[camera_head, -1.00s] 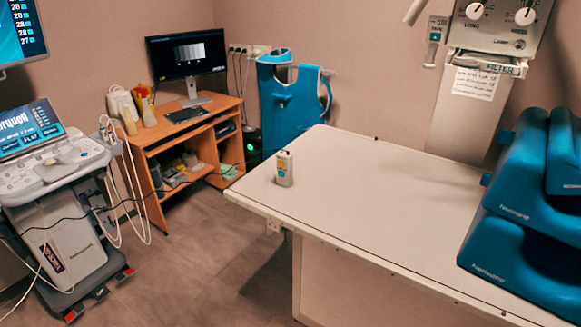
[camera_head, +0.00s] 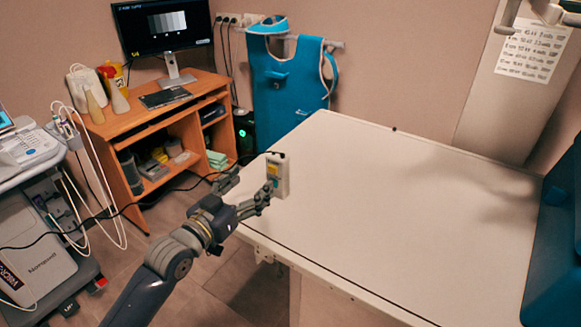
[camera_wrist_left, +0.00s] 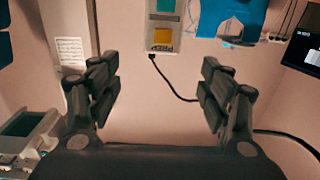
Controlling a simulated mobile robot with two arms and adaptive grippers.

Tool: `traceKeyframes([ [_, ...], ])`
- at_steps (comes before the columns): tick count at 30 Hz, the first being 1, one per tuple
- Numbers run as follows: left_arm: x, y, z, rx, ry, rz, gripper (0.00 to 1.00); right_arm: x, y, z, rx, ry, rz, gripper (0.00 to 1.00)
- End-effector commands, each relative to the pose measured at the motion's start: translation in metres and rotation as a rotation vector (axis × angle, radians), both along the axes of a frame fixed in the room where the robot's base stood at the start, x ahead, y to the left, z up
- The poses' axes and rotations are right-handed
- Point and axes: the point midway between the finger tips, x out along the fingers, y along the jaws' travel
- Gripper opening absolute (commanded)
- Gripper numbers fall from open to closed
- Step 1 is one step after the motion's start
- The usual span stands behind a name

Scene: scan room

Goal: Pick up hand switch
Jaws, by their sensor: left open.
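The hand switch (camera_head: 278,176) is a small pale box with coloured labels. It stands upright near the left corner of the white table (camera_head: 380,220), and a dark cable runs from it to the left. My left gripper (camera_head: 246,188) is open, just left of the switch, with one finger partly in front of it. In the left wrist view the switch (camera_wrist_left: 162,14) shows at the top centre, beyond the open, empty fingers (camera_wrist_left: 160,82). Its far end is cut off there. My right gripper is not in view.
A wooden desk (camera_head: 150,118) with a monitor (camera_head: 163,25) stands behind at left. A blue apron (camera_head: 290,85) hangs at the wall by the table's far corner. Blue cushions (camera_head: 555,230) occupy the right end. The table's middle is clear.

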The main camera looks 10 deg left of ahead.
Motion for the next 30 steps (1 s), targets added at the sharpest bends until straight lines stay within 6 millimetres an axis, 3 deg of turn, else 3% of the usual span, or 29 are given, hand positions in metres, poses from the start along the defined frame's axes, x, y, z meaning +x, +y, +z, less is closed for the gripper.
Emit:
traceKeyframes([
  [7,0.022,-0.01,0.01,-0.006,-0.015,-0.009,0.72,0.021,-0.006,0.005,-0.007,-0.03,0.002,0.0],
  [12,0.044,-0.016,0.008,-0.005,-0.014,-0.008,0.72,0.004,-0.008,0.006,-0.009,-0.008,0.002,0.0],
  [17,0.053,-0.019,0.006,-0.003,-0.013,-0.008,0.72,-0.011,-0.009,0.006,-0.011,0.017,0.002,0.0],
  [30,0.098,-0.025,-0.003,-0.003,-0.014,-0.008,0.72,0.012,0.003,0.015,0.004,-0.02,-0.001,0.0],
])
